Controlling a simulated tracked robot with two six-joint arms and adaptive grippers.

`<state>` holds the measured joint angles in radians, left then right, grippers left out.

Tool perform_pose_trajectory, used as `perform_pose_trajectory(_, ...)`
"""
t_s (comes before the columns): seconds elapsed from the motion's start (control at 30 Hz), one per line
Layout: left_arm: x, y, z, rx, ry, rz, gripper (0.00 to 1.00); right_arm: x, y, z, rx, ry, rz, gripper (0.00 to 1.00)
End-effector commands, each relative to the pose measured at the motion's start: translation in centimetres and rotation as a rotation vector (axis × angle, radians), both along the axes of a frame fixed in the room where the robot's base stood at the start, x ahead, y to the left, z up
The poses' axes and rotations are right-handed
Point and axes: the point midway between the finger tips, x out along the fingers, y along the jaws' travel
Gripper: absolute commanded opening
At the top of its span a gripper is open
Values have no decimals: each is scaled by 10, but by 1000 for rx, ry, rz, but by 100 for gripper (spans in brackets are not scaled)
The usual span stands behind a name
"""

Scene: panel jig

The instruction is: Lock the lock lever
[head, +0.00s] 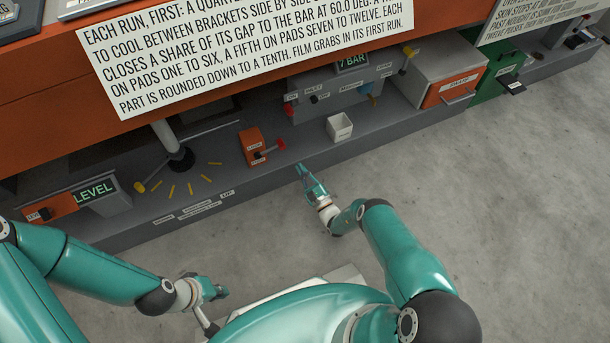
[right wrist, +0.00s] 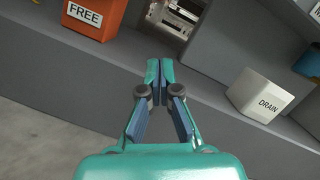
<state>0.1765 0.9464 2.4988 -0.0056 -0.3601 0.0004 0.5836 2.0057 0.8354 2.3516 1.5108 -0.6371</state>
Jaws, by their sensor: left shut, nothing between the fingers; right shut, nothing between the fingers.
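The box carries small white labels. In the right wrist view an orange box (right wrist: 94,18) with a FREE label shows at the top left; the lever does not show there. My right gripper (head: 301,170) is shut and empty, in front of the ledge, to the right of and below the lever knob, apart from it. It also shows in the right wrist view (right wrist: 160,70). My left gripper (head: 219,292) is shut and empty, low and far from the lever.
A white DRAIN box (right wrist: 260,95) stands right of my right gripper; it also shows in the head view (head: 339,127). A grey post (head: 166,138) and a LEVEL box (head: 97,193) stand left on the ledge. The grey floor (head: 480,200) is clear on the right.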

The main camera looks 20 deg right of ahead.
Motion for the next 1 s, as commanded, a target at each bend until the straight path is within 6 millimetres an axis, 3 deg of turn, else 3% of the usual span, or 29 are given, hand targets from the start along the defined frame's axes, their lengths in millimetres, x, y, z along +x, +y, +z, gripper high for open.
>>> perform_pose_trajectory(0.2, 0, 0, -22, 0, 0, 0, 0, 46, 8, 7, -2, -5, 3, 0)
perform_pose_trajectory(0.3, 0, 0, -24, 0, 1, 1, 0, 62, 11, 17, 0, -4, 3, 0)
perform_pose_trajectory(0.4, 0, 0, -9, 0, 0, 0, 0, 59, 18, 36, 2, 1, 1, 0)
perform_pose_trajectory(0.53, 0, 0, -5, 0, 0, 0, 0, 58, 24, 45, 1, 0, 0, 0)
perform_pose_trajectory(1.0, 0, 0, -5, 0, 0, 0, 0, 57, 27, 49, 0, 0, -1, 0)
